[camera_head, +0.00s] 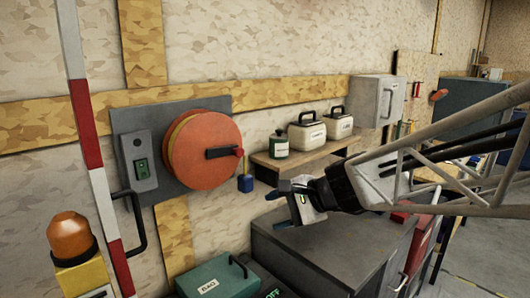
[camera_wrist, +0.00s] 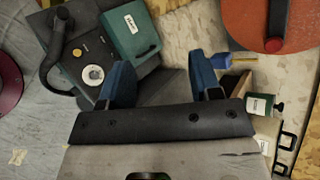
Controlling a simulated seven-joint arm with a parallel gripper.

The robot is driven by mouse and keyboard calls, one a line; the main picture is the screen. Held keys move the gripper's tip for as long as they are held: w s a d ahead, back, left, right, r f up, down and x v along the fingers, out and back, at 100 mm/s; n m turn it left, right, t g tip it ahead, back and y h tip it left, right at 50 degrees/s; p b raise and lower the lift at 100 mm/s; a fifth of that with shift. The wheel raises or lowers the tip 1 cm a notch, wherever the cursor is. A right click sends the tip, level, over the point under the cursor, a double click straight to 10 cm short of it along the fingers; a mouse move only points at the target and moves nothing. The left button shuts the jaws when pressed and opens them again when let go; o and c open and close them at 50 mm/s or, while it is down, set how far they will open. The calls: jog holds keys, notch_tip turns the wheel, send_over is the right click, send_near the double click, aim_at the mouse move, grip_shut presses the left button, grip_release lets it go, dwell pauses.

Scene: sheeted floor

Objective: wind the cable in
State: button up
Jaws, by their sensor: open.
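An orange reel (camera_head: 205,150) is mounted on a grey plate (camera_head: 120,120) on the wall. Its black crank arm has a red knob (camera_head: 239,152) at its right end. The reel (camera_wrist: 250,15) and knob (camera_wrist: 273,45) also show at the top right of the wrist view. A small blue block (camera_head: 245,184) sits by the wall below right of the reel; in the wrist view a blue piece with a yellow rod (camera_wrist: 236,57) shows beyond the right finger. I cannot make out a length of cable. My gripper (camera_head: 283,192) is open and empty, right of the reel and apart from it.
A wooden shelf (camera_head: 275,163) with containers is behind my gripper. A grey cabinet (camera_head: 320,240) stands below it. A green box (camera_head: 215,277) is at the bottom. A red-white pole (camera_head: 88,125) and an orange beacon (camera_head: 70,236) stand at left.

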jog(key=w+a+r+m+t+y, duration=0.25)
jog(key=w+a+m, duration=0.2)
jog(key=w, duration=0.45)
jog(key=m+t+y, duration=0.1)
jog(key=m+t, duration=0.3)
jog(key=m, duration=0.3)
send_near(241, 152)
jog(key=shift+n+x, duration=0.25)
jog(key=shift+x, duration=1.25)
jog(key=shift+a+f, duration=0.1)
jog(key=shift+x, duration=3.75)
jog(key=shift+w, duration=0.1)
grip_shut()
